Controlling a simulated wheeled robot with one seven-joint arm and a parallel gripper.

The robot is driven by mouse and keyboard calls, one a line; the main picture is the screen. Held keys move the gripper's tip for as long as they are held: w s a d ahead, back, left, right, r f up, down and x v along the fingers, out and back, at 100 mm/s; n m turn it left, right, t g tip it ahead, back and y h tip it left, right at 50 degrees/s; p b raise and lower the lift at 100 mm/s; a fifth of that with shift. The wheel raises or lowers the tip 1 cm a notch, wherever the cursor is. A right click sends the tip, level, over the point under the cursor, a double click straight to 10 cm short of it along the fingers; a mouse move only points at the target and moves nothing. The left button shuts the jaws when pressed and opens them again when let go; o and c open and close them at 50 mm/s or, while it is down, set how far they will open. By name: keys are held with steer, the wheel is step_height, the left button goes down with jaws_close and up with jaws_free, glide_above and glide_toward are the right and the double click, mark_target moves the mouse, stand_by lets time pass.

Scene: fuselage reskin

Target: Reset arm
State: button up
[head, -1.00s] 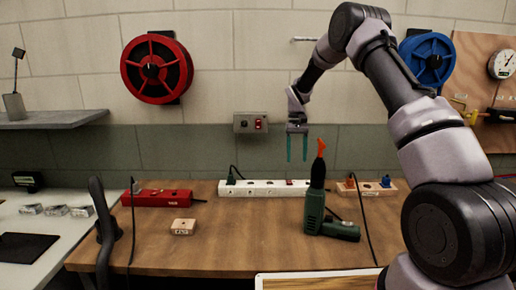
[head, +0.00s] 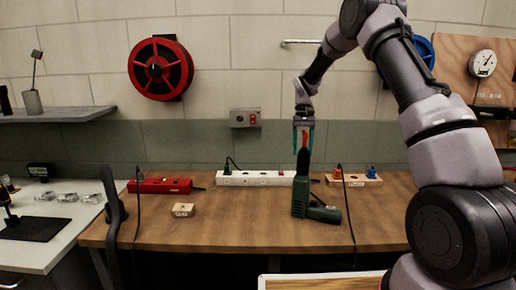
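My gripper (head: 303,135) points down above the wooden workbench (head: 240,232), with its two teal fingers apart. In the picture, the fingers overlap the orange tip of a green and black power tool (head: 302,192) that stands on the bench. I cannot tell whether the fingers touch the tip or are behind it. My arm reaches in from the right and bends down from the top.
A white power strip (head: 255,179), a red strip (head: 162,186), a wooden socket block (head: 355,180) and a small block (head: 183,210) lie on the bench. A red reel (head: 160,68) hangs on the wall. A white table (head: 50,225) stands left.

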steer(key=s+d+r+m+t+y, duration=0.1)
steer(key=s+d+r+t, duration=0.15)
steer(key=s+r, duration=0.7)
steer(key=s+d+r+m+t, duration=0.1)
steer(key=s+d+r+t, duration=0.15)
steer(key=s+r, duration=0.65)
steer(key=s+d+r+m+t, duration=0.1)
steer(key=s+r+t, duration=0.1)
steer(key=s, duration=0.6)
steer(key=s+d+r+m+t, duration=0.1)
steer(key=s+r, duration=0.3)
steer(key=s, duration=0.4)
steer(key=shift+s+d+t+y, duration=0.3)
steer(key=shift+d+t+y, duration=0.15)
steer(key=shift+t, duration=0.35)
